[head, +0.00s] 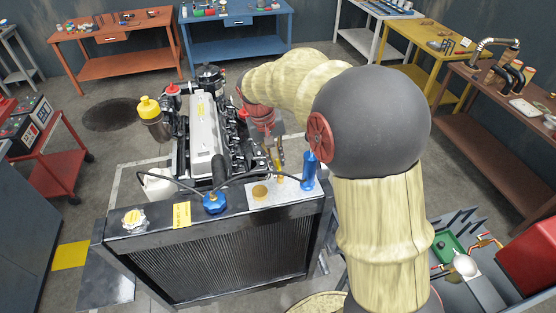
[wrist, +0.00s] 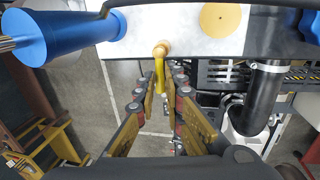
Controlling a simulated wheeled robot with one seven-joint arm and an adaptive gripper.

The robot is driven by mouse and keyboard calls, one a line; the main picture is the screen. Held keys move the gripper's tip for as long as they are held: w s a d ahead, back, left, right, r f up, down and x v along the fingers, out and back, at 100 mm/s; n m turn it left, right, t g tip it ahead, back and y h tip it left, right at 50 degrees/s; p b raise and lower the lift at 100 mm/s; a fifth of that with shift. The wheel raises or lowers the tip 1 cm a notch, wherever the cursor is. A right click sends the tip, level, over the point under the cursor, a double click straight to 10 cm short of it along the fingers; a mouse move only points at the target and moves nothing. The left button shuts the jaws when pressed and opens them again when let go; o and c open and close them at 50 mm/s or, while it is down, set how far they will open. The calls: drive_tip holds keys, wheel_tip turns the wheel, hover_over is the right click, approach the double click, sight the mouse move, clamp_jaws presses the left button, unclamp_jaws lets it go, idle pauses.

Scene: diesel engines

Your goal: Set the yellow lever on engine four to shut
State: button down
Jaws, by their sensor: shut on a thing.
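The yellow lever (wrist: 160,70) hangs from a round tan pivot on a pale plate (wrist: 190,28) in the wrist view. My gripper (wrist: 160,88) is shut on the lever's free end, with one finger on each side. The fingers' contact with the lever is hard to make out. No engine number is readable.
The blue cylinder (wrist: 75,38) is close on the left in the wrist view, and a black pipe (wrist: 262,95) is on the right. A radiator (head: 230,260) fronts the engine. A red cart (head: 52,160) stands left. Workbenches line the walls.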

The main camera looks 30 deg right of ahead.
drive_tip(key=shift+a+n, duration=0.1)
drive_tip(key=shift+n, duration=0.2)
drive_tip(key=c, duration=1.9)
unclamp_jaws()
drive_tip(key=shift+r, duration=0.1)
drive_tip(key=r, duration=0.4)
drive_tip(key=a+r, duration=0.1)
drive_tip(key=r, duration=0.2)
drive_tip(key=a+r, duration=0.1)
drive_tip(key=r, duration=0.3)
drive_tip(key=shift+w+a+r, duration=0.15)
drive_tip(key=shift+w+r, duration=0.15)
drive_tip(key=shift+w, duration=0.05)
